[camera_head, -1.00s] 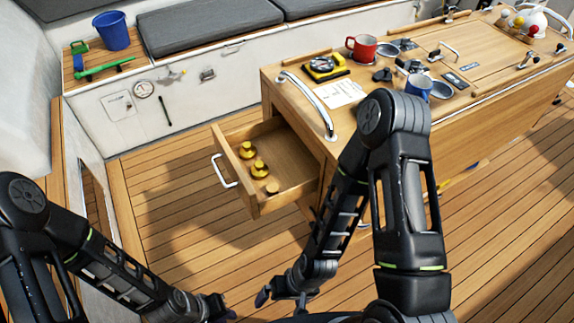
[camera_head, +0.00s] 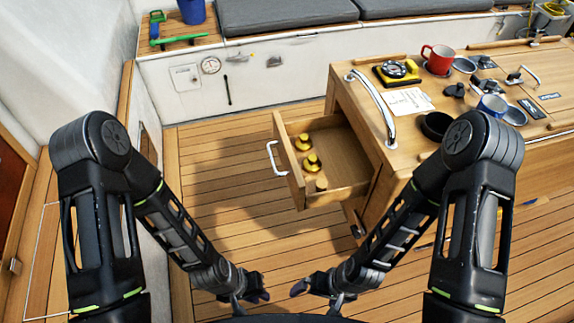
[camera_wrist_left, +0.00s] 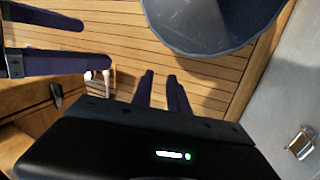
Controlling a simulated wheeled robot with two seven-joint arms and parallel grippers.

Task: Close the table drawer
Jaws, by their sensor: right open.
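The wooden table drawer (camera_head: 291,185) is pulled out from the left end of the wooden table (camera_head: 352,103). Its silvery handle (camera_head: 271,157) is on the front panel, facing left. Several small yellow-and-dark pieces (camera_head: 313,163) stand inside it. My left gripper (camera_head: 262,295) is low at the bottom centre, apart from the drawer; its fingers (camera_wrist_left: 160,90) show a gap with nothing between them. My right gripper (camera_head: 299,288) is just right of it, also apart from the drawer; in the left wrist view its fingers (camera_wrist_left: 108,62) are spread and empty.
The table top holds a red mug (camera_head: 437,59), a blue mug (camera_head: 490,105), a yellow instrument (camera_head: 397,72) and paper (camera_head: 407,101). A cushioned bench (camera_head: 290,15) with a blue bucket (camera_head: 191,10) is behind. The plank floor (camera_head: 215,170) left of the drawer is clear.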

